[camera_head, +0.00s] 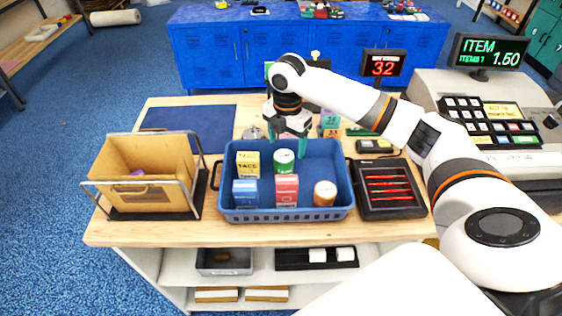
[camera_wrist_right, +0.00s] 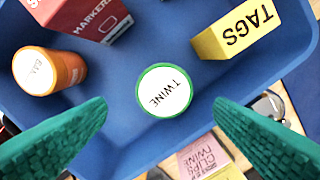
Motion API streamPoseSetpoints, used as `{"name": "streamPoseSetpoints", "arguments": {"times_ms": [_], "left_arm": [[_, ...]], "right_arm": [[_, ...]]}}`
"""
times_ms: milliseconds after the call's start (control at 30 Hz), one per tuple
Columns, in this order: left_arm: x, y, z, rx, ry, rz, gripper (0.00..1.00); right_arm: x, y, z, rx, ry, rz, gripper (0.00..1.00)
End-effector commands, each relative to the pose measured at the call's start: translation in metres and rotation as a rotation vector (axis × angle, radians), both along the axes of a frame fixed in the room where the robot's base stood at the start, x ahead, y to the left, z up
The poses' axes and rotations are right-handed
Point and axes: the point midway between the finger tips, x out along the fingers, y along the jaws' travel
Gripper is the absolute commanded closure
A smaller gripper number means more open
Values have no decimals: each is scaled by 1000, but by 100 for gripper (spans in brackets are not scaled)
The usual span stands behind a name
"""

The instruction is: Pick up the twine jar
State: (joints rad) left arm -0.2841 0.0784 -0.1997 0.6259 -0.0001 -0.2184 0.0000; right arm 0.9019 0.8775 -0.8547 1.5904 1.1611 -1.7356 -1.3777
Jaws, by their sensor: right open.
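The twine jar (camera_head: 284,161) stands upright in the blue basket (camera_head: 300,215), toward its back middle. It has a green body and a white lid. In the right wrist view the jar (camera_wrist_right: 164,90) shows from above, its lid reading TWINE. My right gripper (camera_head: 290,134) is over the back edge of the basket, just behind the jar. Its two green fingers, seen in the right wrist view (camera_wrist_right: 160,125), are apart, with nothing between them. The jar lies a little beyond the fingertips in that view. My left gripper is not in view.
The basket also holds a yellow TAGS box (camera_head: 248,164), a blue box (camera_head: 245,193), a red MARKERS box (camera_head: 286,190) and an orange jar (camera_head: 325,193). A carton (camera_head: 150,158) in a metal stand is left; a black tray (camera_head: 388,188) is right.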

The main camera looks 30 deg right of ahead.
Motion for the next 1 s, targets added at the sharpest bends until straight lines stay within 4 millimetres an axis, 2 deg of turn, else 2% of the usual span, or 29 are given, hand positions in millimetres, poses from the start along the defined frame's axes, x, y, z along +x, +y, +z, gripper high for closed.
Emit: {"name": "streamPoseSetpoints", "arguments": {"times_ms": [33, 100, 233, 367, 500, 567, 733, 967, 1000], "left_arm": [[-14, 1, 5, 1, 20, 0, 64], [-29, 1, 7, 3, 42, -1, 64], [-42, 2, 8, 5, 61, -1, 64], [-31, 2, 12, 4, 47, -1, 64], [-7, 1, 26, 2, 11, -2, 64], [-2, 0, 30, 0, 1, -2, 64], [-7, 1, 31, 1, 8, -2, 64], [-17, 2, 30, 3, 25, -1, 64], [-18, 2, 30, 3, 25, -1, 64]], "right_arm": [[-1, 1, -7, 0, 5, 0, 24], [-1, 1, -19, 1, 4, 0, 24], [0, 1, -32, 1, 1, 1, 24], [0, 2, -41, 2, 2, 1, 24], [0, 6, -59, 2, 4, 0, 24], [0, 7, -69, 0, 3, -1, 24], [0, 7, -87, 0, 1, 1, 24], [0, 7, -89, -1, -1, 1, 24], [0, 7, -89, -1, -1, 1, 28]]}}
